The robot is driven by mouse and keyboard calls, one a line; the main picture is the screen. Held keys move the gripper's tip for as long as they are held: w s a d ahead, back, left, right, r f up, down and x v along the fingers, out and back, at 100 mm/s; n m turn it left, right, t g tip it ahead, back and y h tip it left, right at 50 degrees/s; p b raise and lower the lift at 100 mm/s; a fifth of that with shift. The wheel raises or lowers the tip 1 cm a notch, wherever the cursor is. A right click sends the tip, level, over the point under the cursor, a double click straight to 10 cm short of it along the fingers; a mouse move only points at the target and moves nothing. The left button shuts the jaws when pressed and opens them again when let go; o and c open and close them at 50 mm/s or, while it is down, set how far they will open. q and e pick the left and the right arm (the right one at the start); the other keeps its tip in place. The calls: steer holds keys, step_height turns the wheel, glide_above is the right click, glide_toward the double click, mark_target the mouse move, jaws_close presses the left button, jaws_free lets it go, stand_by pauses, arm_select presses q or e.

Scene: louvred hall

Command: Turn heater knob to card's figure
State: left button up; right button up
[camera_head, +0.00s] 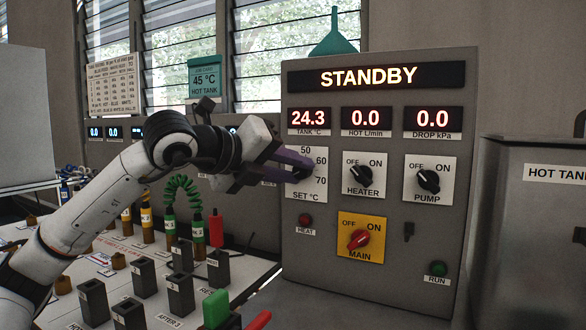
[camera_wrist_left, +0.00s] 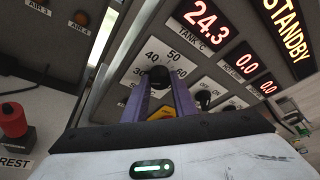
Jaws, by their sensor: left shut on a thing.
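The set knob is a dark knob on the white SET °C dial plate (camera_head: 306,190) of the grey panel; in the wrist view it shows as a black knob (camera_wrist_left: 158,76) amid figures including 40, 50 and 60. My left gripper (camera_head: 300,166) has its purple fingers shut on this knob; they also show in the wrist view (camera_wrist_left: 160,92). The fingers hide most of the knob in the head view, and I cannot tell its pointed figure. The teal card (camera_head: 205,79) reads 45 °C, HOT TANK. My right gripper is not in view.
The panel's display (camera_head: 376,76) reads STANDBY, and the tank readout (camera_head: 308,118) shows 24.3. Heater (camera_head: 362,175) and pump (camera_head: 428,181) switches sit to the right, with a red main switch (camera_head: 358,239) below. A board of plugs and sockets (camera_head: 140,300) lies under my left arm.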

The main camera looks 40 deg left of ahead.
arm_select(q)
steer(key=m+y+p, duration=0.2)
steer(key=m+p, duration=0.1)
steer(key=m+g+y+p, duration=0.1)
steer(key=m+y+p, duration=0.1)
steer(key=m+p, duration=0.1)
steer(key=d+m+g+y+p, duration=0.1)
steer(key=m+p, duration=0.2)
steer(key=p, duration=0.1)
steer(key=shift+w+r+y+p, duration=0.1)
steer(key=shift+w+y+p, duration=0.1)
steer(key=shift+y+p, duration=0.2)
steer(key=shift+d+m+g+y+b, duration=0.1)
steer(key=shift+m+g+y+b, duration=0.2)
steer(key=shift+m, duration=0.4)
steer(key=shift+m+y+b, duration=0.3)
steer(key=shift+m+y, duration=0.1)
steer(key=shift+m, duration=0.2)
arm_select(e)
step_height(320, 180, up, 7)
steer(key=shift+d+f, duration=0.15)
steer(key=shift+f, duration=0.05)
arm_select(q)
steer(key=shift+m, duration=0.3)
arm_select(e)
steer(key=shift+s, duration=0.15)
arm_select(q)
steer(key=o, duration=1)
